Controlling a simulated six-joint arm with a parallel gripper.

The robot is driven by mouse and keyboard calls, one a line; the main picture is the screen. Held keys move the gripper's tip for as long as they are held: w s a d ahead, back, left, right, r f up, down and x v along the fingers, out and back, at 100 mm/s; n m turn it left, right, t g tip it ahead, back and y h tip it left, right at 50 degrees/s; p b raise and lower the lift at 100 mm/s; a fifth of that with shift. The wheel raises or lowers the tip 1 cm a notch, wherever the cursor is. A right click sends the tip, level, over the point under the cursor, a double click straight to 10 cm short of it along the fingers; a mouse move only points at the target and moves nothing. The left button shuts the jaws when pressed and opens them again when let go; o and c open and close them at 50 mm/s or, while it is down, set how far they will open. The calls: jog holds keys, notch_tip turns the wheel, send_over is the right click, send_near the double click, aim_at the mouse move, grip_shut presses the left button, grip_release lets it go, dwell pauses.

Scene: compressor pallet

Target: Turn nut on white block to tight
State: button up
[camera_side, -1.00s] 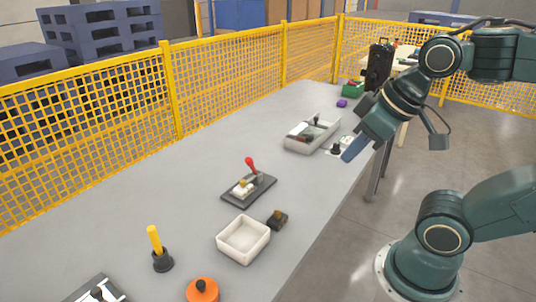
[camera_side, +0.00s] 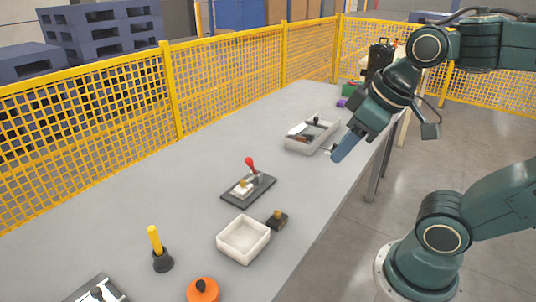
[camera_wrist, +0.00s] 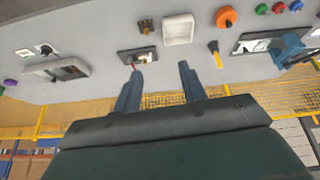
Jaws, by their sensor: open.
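The white block (camera_side: 242,187) with a small brass-coloured nut on top sits on a dark base plate (camera_side: 262,193), beside a red-handled lever (camera_side: 250,164). In the wrist view the base plate (camera_wrist: 127,57) shows just beyond the fingertips, with the white block (camera_wrist: 145,55) small on it. My gripper (camera_side: 338,152) is in the air over the right edge of the table, to the right of and farther back than the block. Its two fingers (camera_wrist: 161,68) are apart with nothing between them. Which way the nut is turned is too small to tell.
A white tray (camera_side: 242,257) and a dark block with a brass knob (camera_side: 278,219) stand in front of the plate. A grey bin (camera_side: 302,147) with tools is near my gripper. A yellow stick (camera_side: 155,238) and orange pot (camera_side: 203,289) stand nearer the camera. Yellow fence (camera_side: 228,100) borders the table.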

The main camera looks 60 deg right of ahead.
jog(key=w+d+r+n+g, duration=0.15)
jog(key=w+n, duration=0.35)
jog(key=w, duration=0.5)
jog(key=n+g, duration=0.4)
jog(key=n, duration=1)
send_over(243, 181)
notch_tip(243, 181, down, 16)
jog(key=shift+r, duration=0.25)
jog(key=shift+s+d+f, duration=0.1)
jog(key=shift+f, duration=0.05)
notch_tip(243, 181, down, 14)
jog(key=shift+r, duration=0.25)
grip_shut()
